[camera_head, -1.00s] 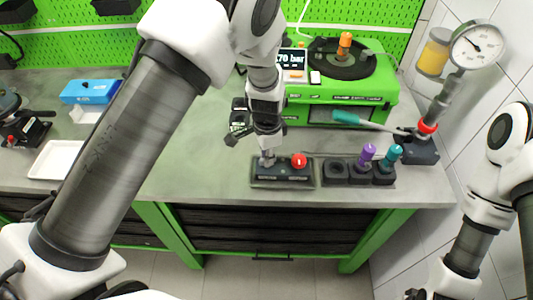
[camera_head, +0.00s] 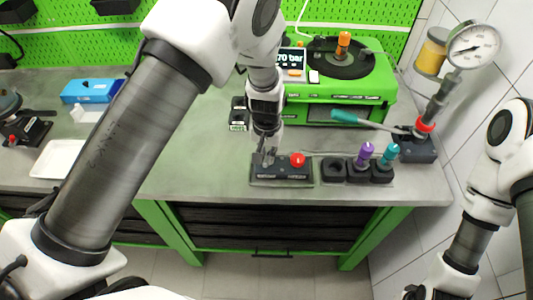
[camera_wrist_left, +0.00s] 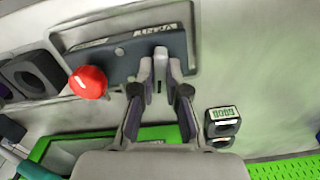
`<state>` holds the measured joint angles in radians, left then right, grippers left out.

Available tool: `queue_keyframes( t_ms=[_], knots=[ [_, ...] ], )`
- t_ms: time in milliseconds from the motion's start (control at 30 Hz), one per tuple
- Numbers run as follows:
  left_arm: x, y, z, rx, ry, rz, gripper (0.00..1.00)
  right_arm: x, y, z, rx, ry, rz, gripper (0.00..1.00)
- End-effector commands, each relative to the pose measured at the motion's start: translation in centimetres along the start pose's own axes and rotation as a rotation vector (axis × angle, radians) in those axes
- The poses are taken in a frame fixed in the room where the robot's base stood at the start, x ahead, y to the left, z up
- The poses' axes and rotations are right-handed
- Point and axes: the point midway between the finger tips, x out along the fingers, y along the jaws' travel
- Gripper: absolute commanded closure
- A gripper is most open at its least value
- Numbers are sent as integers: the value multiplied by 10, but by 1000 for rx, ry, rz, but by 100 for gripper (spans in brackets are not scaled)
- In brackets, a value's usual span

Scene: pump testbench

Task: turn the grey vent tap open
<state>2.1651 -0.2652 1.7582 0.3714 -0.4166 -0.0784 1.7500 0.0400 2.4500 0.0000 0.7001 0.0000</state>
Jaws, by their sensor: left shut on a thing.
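My left gripper (camera_head: 267,158) points down at the dark valve block (camera_head: 295,171) on the grey bench. It is shut on the grey vent tap, a small light-grey lever that stands upright on the block. In the left wrist view the grey vent tap (camera_wrist_left: 160,62) shows between the two fingertips (camera_wrist_left: 156,70), with its top uncovered. In the head view the fingers mostly hide the tap. A red ball knob (camera_head: 297,160) sits beside it on the same block, and it also shows in the left wrist view (camera_wrist_left: 88,82). My right gripper is out of view.
A black holder with a purple tool (camera_head: 366,153) and a teal tool (camera_head: 389,156) stands right of the block. A hand pump with a teal-gripped lever (camera_head: 344,116) and gauge (camera_head: 472,46) is farther right. A green unit (camera_head: 345,95) stands behind.

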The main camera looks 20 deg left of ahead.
Motion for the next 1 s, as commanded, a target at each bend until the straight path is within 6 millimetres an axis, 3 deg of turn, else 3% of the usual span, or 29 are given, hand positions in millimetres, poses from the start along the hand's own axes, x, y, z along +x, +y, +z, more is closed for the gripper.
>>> queue_keyframes(
  t_ms=[400,967,1000],
  knots=[
    [1,0,0,-221,-1,0,100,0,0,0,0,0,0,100],
    [1,0,0,-255,0,0,100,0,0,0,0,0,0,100],
    [1,0,0,-255,0,0,76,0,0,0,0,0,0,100]
  ],
)
